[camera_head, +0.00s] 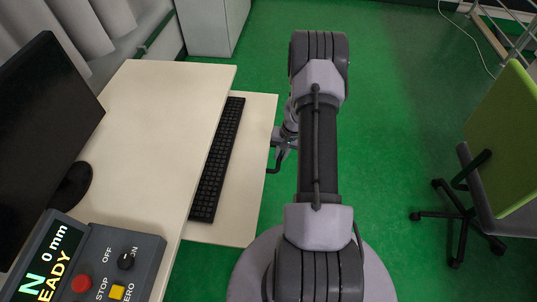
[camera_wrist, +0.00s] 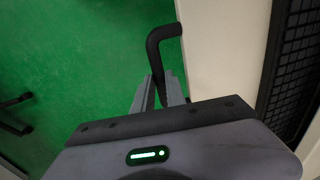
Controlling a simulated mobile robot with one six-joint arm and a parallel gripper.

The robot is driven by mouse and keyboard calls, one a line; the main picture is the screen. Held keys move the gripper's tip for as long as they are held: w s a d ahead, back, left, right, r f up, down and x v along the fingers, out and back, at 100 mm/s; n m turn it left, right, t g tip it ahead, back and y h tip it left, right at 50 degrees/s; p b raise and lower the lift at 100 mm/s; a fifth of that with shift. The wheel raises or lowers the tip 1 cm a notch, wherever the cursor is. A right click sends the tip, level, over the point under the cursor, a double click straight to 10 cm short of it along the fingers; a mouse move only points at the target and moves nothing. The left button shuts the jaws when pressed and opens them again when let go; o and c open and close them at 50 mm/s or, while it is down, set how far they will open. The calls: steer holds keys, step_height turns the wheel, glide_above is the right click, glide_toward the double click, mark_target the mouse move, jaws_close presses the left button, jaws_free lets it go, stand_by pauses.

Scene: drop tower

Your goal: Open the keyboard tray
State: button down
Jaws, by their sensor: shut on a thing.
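The pale keyboard tray (camera_head: 254,150) sticks out from under the right side of the desk, with the black keyboard (camera_head: 218,160) showing on it. In the wrist view, the tray edge (camera_wrist: 222,50) and part of the keyboard (camera_wrist: 297,60) are at the right. A black bent handle (camera_wrist: 158,45) sits beside the tray's outer edge; part of it also shows in the head view (camera_head: 272,168). My gripper (camera_wrist: 158,88) is shut on the handle, with a finger on each side. In the head view my arm partly hides the gripper (camera_head: 284,150).
The desk (camera_head: 150,110) holds a dark monitor (camera_head: 45,120) and a control box (camera_head: 110,262) reading "0 mm" and "READY". A green office chair (camera_head: 500,150) stands at the right. A white cabinet (camera_head: 208,25) is at the back. Green floor is clear between my arm and the chair.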

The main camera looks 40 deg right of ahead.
steer(key=shift+s+d, duration=0.25)
steer(key=shift+s, duration=0.1)
steer(key=c, duration=1.4)
jaws_free()
steer(key=shift+o, duration=0.2)
step_height(320, 180, up, 17)
steer(key=s+d+p, duration=0.2)
steer(key=p, duration=0.4)
steer(key=shift+s, duration=0.3)
